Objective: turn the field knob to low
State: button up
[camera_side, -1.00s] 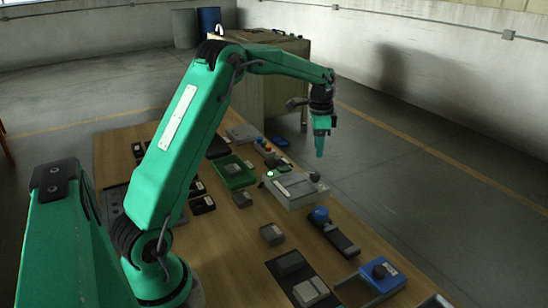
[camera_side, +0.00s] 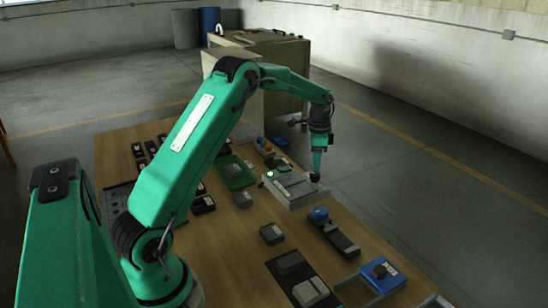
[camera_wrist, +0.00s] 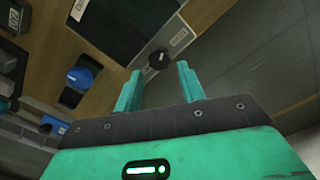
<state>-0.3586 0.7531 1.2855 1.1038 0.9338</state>
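A black round knob (camera_side: 316,177) sits at the right end of a light grey box (camera_side: 302,196) on the wooden table. In the wrist view the knob (camera_wrist: 159,60) shows beside a small light label whose text I cannot read. My gripper (camera_side: 317,169) points down directly above the knob in the side view. In the wrist view my gripper (camera_wrist: 160,68) has its two green fingers apart, with the knob showing in the gap near the tips. Contact between fingers and knob is not clear. The knob's setting cannot be made out.
A green tray (camera_side: 236,184) is left of the grey box. Floor is open to the right.

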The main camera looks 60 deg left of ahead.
aim_at(315, 174)
jog(key=shift+f, duration=2.2)
jog(key=shift+c, duration=0.2)
jog(key=c, duration=0.7)
